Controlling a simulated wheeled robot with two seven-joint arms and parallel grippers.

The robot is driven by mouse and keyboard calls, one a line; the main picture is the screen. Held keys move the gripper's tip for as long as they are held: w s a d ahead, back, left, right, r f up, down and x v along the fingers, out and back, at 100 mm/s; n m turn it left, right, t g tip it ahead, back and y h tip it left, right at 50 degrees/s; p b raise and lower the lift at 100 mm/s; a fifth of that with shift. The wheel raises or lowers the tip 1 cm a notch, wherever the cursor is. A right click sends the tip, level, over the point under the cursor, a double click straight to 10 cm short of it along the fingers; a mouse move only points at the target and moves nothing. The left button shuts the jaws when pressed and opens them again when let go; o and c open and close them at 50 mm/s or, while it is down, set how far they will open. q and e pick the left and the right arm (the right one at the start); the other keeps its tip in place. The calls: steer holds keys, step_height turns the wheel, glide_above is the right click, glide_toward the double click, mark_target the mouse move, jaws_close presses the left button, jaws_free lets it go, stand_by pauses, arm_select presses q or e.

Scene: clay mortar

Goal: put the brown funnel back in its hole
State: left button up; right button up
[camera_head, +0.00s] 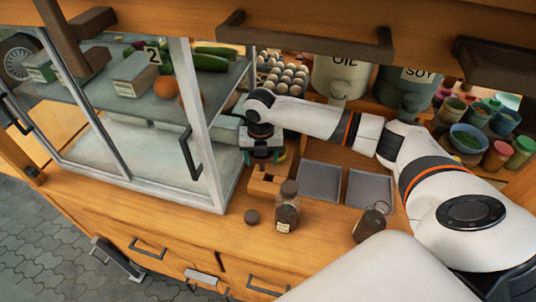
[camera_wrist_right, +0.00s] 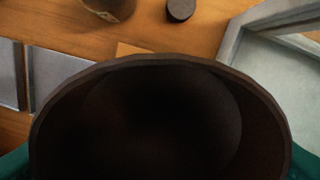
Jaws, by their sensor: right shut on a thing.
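The brown funnel (camera_wrist_right: 150,115) fills the lower part of the right wrist view, with its wide dark mouth facing the camera. My right gripper (camera_head: 262,152) is shut on it; green finger parts show at both lower corners of the wrist view. In the head view the gripper hides most of the funnel. A light wooden block (camera_head: 262,188) with a dark opening in its top stands on the counter, just in front of the gripper. In the wrist view only a light edge of the block (camera_wrist_right: 128,48) shows past the funnel's rim. My left gripper is not in view.
The glass cabinet (camera_head: 205,120) stands close on the left.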

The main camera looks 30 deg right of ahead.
steer(key=d+f+n, duration=0.1)
steer(key=d+n, duration=0.1)
steer(key=n, duration=0.2)
steer(key=b, duration=0.4)
glide_above(268, 171)
steer(key=s+a, duration=0.1)
steer(key=s, duration=0.1)
step_height(268, 171, down, 5)
steer(key=shift+w+a+r, duration=0.1)
steer(key=shift+r, duration=0.05)
steer(key=shift+r, duration=0.1)
steer(key=shift+f+p, duration=0.3)
steer(key=shift+p, duration=0.15)
stand_by(0.6)
steer(key=shift+f, duration=0.15)
stand_by(0.3)
steer(key=shift+f+b, duration=0.4)
steer(key=shift+f, duration=0.35)
steer(key=shift+f, duration=0.3)
